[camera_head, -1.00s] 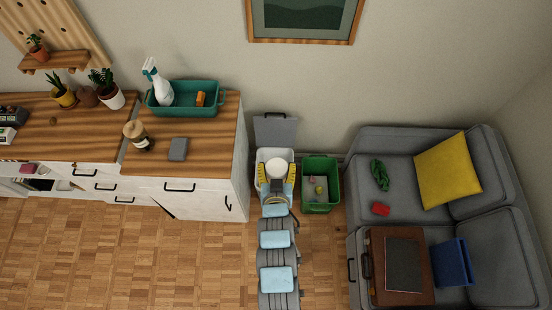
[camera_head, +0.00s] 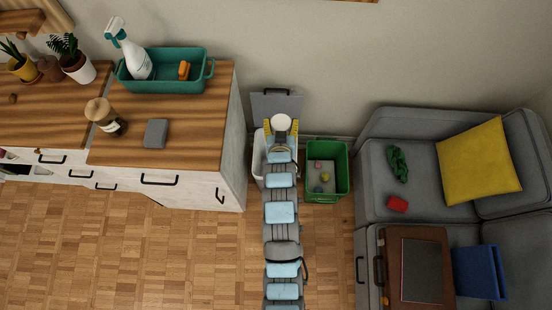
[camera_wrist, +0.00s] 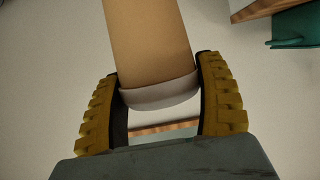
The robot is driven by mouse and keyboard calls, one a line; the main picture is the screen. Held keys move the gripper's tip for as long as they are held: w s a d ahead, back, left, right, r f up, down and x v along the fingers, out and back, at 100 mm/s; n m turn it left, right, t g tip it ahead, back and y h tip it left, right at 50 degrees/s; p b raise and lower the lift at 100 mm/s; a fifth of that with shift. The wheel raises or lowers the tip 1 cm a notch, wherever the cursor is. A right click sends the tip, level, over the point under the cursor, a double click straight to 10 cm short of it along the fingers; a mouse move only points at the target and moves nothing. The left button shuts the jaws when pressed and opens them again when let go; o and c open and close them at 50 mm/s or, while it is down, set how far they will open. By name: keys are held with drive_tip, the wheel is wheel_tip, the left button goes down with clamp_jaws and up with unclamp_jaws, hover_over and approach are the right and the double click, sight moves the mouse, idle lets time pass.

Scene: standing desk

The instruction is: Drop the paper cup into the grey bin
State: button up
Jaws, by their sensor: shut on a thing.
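The paper cup (camera_wrist: 150,40) is tan with a white rim and fills the upper middle of the wrist view. My gripper (camera_wrist: 160,88) is shut on it, with one yellow-padded finger on each side near the rim. In the head view the cup (camera_head: 281,122) shows as a pale round top between the fingers of my gripper (camera_head: 281,131). The grey bin (camera_head: 258,162) stands by the wall with its lid (camera_head: 276,104) raised. The cup appears in front of the lid, near the bin's back edge. My arm hides much of the bin and its opening; the cup's height is unclear.
A green bin (camera_head: 340,185) with small items inside stands close right of the grey bin. A white cabinet (camera_head: 170,190) with a wooden top is close on the left. A grey sofa (camera_head: 430,200) stands further right. Wooden floor is open in front.

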drive_tip(key=w+f+b, duration=0.4)
drive_tip(key=f+b, duration=0.6)
drive_tip(key=f, duration=0.4)
drive_tip(key=w+f+b, duration=0.4)
drive_tip(key=f+b, duration=0.7)
drive_tip(key=f, duration=0.2)
drive_tip(key=w+f+b, duration=0.4)
drive_tip(key=f+b, duration=0.7)
drive_tip(key=f, duration=0.3)
drive_tip(key=shift+a+f, duration=0.2)
drive_tip(key=shift+f, duration=0.1)
drive_tip(key=shift+w, duration=0.1)
drive_tip(key=o, duration=0.8)
drive_tip(key=v, duration=1.2)
drive_tip(key=shift+r, duration=0.15)
